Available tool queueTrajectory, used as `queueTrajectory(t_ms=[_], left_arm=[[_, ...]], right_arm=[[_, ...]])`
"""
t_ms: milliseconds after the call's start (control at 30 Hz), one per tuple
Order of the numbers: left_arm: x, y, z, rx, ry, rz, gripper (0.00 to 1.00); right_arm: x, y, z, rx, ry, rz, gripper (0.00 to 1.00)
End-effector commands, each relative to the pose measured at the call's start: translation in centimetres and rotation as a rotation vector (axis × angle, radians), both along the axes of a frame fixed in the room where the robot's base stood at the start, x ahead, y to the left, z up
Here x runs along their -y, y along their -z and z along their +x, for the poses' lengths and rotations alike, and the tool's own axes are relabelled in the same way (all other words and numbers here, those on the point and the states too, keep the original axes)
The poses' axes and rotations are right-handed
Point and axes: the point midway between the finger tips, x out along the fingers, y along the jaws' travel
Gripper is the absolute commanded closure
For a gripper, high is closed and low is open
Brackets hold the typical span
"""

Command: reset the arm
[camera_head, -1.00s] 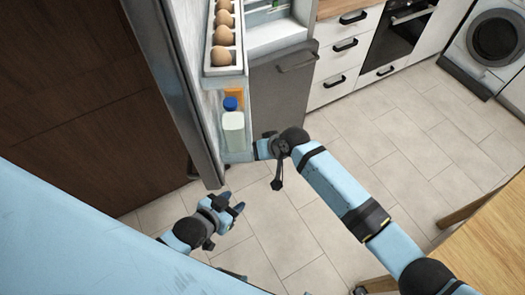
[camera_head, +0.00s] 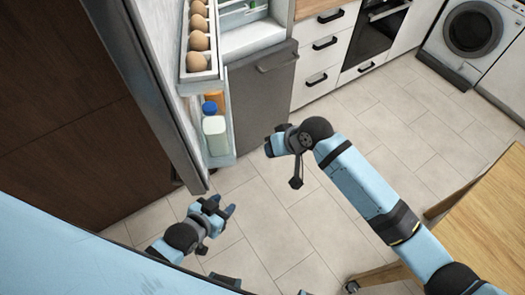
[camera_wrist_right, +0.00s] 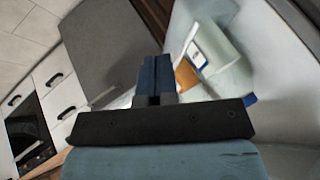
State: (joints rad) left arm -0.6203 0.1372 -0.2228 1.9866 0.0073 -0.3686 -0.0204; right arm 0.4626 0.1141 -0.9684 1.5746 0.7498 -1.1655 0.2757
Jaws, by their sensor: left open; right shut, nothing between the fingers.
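My right arm reaches in from the lower right of the head view. Its gripper (camera_head: 270,147) is shut and empty, in the air just right of the open fridge door's lower shelf. In the right wrist view its fingers (camera_wrist_right: 153,75) are pressed together, with the door shelf and a bottle beyond them. My left gripper (camera_head: 222,208) is open and empty at the lower left of the head view, above the floor and below the door's end.
The open fridge door (camera_head: 150,75) holds an egg tray (camera_head: 200,72) and a white bottle with a blue cap (camera_head: 215,137). A drawer cabinet (camera_head: 325,45), an oven (camera_head: 375,30) and a washing machine (camera_head: 470,32) stand behind. A wooden table (camera_head: 485,225) is at right. Tiled floor between is clear.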

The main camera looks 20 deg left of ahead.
Motion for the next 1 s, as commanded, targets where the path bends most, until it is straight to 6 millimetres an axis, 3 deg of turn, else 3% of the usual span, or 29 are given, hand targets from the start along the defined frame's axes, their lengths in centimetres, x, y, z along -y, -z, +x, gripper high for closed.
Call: queueTrajectory(t_ms=[333,567,767,1000], left_arm=[[0.2,0.0,0.1,0.001,0.001,-0.005,0.57],[0.2,-0.1,0.1,0.003,0.000,-0.005,0.57],[0.2,-0.1,0.1,0.004,0.000,-0.005,0.57],[0.2,-0.1,0.1,0.005,0.000,-0.005,0.57]], right_arm=[[0.6,-0.7,0.0,0.000,0.003,-0.001,1.00],[1.5,0.6,-1.0,0.033,0.067,0.071,1.00],[5.7,3.4,-2.8,0.151,0.250,0.177,1.00],[15.1,7.2,-6.5,0.347,0.473,0.149,1.00]])
